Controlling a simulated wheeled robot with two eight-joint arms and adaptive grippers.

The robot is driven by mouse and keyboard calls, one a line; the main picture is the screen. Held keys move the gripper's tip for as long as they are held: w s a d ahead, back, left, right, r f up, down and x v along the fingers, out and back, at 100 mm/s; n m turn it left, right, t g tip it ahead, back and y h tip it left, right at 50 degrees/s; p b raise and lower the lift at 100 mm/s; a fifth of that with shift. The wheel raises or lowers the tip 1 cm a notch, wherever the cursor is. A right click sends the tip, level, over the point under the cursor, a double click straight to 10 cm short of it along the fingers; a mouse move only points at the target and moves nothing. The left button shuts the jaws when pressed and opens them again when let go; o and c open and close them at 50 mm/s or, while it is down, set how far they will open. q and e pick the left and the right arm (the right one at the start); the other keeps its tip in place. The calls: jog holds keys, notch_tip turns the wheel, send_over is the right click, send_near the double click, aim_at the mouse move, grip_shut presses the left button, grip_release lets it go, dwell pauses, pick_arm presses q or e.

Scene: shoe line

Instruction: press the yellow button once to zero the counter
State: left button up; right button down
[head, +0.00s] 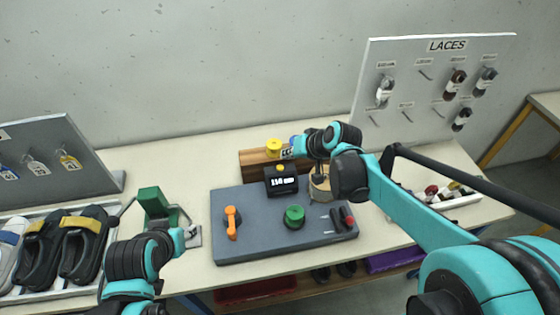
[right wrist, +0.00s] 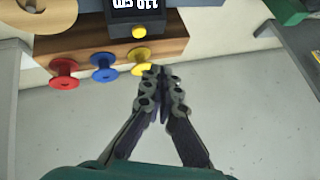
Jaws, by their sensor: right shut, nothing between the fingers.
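The counter (head: 282,184) is a black box with a lit display at the back of the grey panel. The small yellow button (head: 280,168) is on its top edge; it also shows in the right wrist view (right wrist: 139,32). My right gripper (head: 290,151) is behind and above the counter, near the wooden block. In the right wrist view its fingers (right wrist: 161,84) are together and empty, just below the yellow spool and apart from the button. My left gripper (head: 186,233) is at the lower left, away from the counter; its finger gap is not clear.
The wooden block (right wrist: 165,45) carries red (right wrist: 63,72), blue (right wrist: 104,67) and yellow (right wrist: 142,65) spools close to my right fingers. The grey panel (head: 260,245) has an orange handle (head: 231,222) and a green knob (head: 294,216). A green device (head: 152,203) stands left of it.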

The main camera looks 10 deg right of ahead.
jog(key=y+p, duration=0.1)
send_over(282, 168)
jog(key=shift+f, duration=0.25)
jog(key=shift+f, duration=0.1)
notch_tip(282, 168, down, 9)
jog(key=b, duration=0.6)
jog(key=shift+r, duration=0.2)
dwell(1.1)
jog(key=shift+f+b, duration=0.45)
jog(key=shift+b, duration=0.15)
